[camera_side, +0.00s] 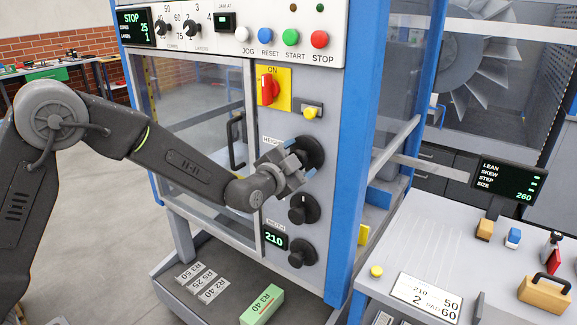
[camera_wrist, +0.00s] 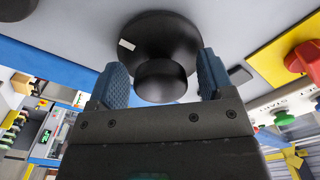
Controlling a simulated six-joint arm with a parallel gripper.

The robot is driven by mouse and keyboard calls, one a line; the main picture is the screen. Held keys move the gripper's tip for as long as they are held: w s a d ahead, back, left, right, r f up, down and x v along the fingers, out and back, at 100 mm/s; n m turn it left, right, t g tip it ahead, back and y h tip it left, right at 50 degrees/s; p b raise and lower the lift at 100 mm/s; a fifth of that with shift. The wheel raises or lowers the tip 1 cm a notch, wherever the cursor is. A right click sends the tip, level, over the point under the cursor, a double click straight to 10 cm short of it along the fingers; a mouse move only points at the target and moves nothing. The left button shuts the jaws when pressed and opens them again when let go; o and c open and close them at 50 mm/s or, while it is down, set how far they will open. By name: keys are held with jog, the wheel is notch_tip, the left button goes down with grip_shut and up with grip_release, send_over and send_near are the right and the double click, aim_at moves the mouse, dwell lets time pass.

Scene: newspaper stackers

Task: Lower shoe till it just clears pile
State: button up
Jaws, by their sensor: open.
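My gripper (camera_side: 298,166) is at the black upper knob (camera_side: 312,149) beside a partly covered label starting "HEIG" (camera_side: 271,143) on the machine's front panel. In the wrist view the knob's wide round base (camera_wrist: 158,32) carries a white mark at its upper left. Its smaller round grip (camera_wrist: 160,82) sits between my open blue-padded fingers. A gap shows on each side, so the fingers do not visibly touch it. I cannot make out the shoe or a pile in either view.
Two more black knobs (camera_side: 304,209) sit below, with a "WIDTH" display (camera_side: 274,238) reading 210. A red switch on a yellow plate (camera_side: 270,91) is above. A glazed door with a handle (camera_side: 237,140) is left. A green block (camera_side: 262,306) lies on the lower shelf.

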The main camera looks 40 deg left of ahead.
jog(key=s, duration=1.3)
jog(key=shift+s, duration=0.35)
jog(key=s+a+r+n+g+h, duration=0.1)
jog(key=s+a+r+n+g, duration=0.2)
jog(key=s+g, duration=0.3)
jog(key=s+n, duration=0.1)
jog(key=s, duration=0.2)
jog(key=shift+s+a+r, duration=0.15)
jog(key=shift+s, duration=0.1)
jog(key=s+a+n+g, duration=0.2)
jog(key=s+g, duration=0.1)
jog(key=s, duration=0.4)
jog(key=s+a+n+g+y, duration=0.1)
jog(key=s+a+n+g, duration=0.1)
jog(key=s, duration=0.6)
jog(key=shift+s+f+n+g, duration=0.15)
jog(key=shift+f+n+g, duration=0.35)
jog(key=shift+g, duration=0.2)
jog(key=w+d+t, duration=0.2)
jog(key=w+t, duration=0.2)
jog(key=w, duration=0.9)
jog(key=w+d+f+t, duration=0.1)
jog(key=w+d+t, duration=0.2)
jog(key=w, duration=0.9)
jog(key=w+d+t, duration=0.2)
jog(key=w+t, duration=0.3)
jog(key=w, duration=0.8)
jog(key=shift+w+d+f, duration=0.25)
jog(key=shift+w+f, duration=0.05)
jog(key=shift+w, duration=0.05)
